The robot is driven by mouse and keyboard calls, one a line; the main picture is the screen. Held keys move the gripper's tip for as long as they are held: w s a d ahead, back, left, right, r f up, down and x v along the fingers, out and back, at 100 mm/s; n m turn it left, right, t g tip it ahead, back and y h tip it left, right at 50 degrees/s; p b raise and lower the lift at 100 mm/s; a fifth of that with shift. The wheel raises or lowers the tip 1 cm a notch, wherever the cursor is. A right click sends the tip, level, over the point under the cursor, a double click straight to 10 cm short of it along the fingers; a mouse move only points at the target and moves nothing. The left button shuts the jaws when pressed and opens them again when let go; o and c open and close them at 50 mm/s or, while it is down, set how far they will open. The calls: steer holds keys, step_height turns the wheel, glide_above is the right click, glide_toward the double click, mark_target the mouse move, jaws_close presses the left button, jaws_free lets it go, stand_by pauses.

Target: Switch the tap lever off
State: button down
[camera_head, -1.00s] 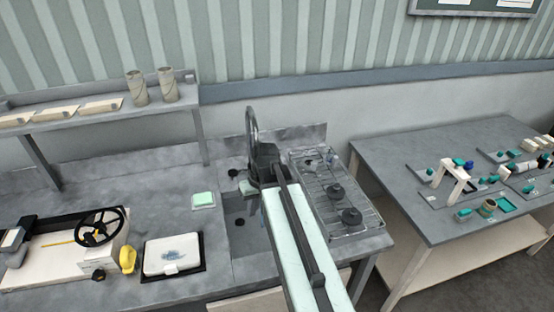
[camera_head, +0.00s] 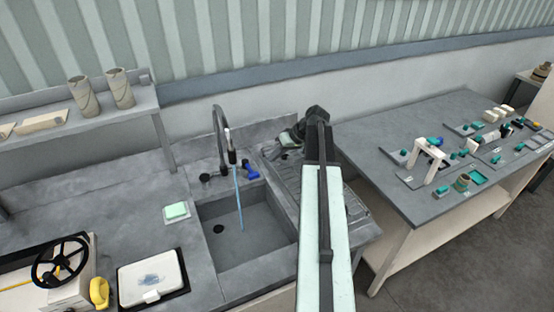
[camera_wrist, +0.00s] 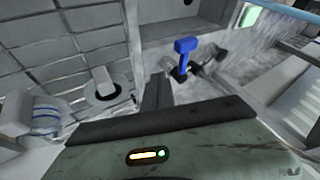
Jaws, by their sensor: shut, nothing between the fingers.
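The curved grey tap (camera_head: 220,130) stands at the back of the sink (camera_head: 270,222). A thin light-blue stream of water (camera_head: 239,200) runs from its spout into the basin. The blue tap lever (camera_head: 251,174) sits at the tap's base, to the right of the stream. In the wrist view the blue lever (camera_wrist: 186,47) stands ahead of my fingers, slightly right of centre, with a visible gap. My gripper (camera_head: 287,138) is shut and empty, to the right of the tap above the area beside the sink. Its dark fingers (camera_wrist: 157,92) show in the wrist view.
A green sponge-like block on a dish (camera_head: 176,211) lies left of the sink. A second table (camera_head: 390,145) with small parts is at the right. My arm hides part of the ridged surface right of the sink.

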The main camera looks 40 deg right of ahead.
mark_target(249, 171)
steer(key=b+x, duration=0.2)
steer(key=x, duration=0.2)
steer(key=shift+f+b, duration=0.35)
steer(key=shift+f, duration=0.1)
steer(key=shift+w+a+r+p, duration=0.1)
steer(key=shift+w+a, duration=0.05)
steer(key=shift+a, duration=0.55)
steer(key=shift+w+a+r+p, duration=0.15)
steer(key=shift+a, duration=0.5)
steer(key=shift+w+a+r+p, duration=0.1)
steer(key=shift+w+a, duration=0.05)
steer(key=shift+a, duration=0.55)
